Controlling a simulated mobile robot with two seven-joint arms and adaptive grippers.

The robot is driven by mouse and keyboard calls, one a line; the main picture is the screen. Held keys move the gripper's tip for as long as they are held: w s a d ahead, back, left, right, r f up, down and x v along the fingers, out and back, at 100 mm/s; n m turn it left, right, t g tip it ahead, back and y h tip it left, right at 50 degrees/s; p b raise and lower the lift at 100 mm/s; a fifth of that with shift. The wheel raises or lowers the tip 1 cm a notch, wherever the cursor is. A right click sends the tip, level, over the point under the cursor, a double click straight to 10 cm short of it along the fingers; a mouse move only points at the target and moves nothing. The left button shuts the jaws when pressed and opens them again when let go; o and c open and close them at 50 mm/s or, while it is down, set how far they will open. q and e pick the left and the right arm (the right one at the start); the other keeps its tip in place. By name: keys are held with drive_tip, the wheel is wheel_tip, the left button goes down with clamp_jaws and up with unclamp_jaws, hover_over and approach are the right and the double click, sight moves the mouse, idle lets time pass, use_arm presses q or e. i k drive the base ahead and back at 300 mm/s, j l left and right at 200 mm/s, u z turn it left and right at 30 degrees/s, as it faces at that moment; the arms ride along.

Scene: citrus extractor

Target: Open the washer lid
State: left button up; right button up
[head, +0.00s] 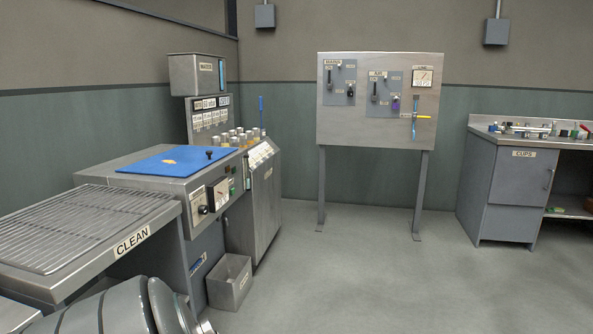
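In the head view a metal machine (205,190) with a dial and gauge on its front stands at the left, beside a ribbed rack labelled CLEAN. No label reading washer is legible. A flat blue panel (165,160) with a small orange mark lies level on its top and looks like the lid, lying closed. A short black knob (209,155) stands up near the panel's right edge. A grey rounded arm link of mine shows at the bottom left, in front of the rack. Neither gripper is in view.
The CLEAN rack (80,225) fills the left front. A grey bin (230,283) stands on the floor below the machine. Behind are several bottles or cups (240,138). A control board (375,125) and a CUPS cabinet (515,190) stand farther off. The middle floor is clear.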

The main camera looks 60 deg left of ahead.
sight(183, 161)
drive_tip(key=u, duration=2.6)
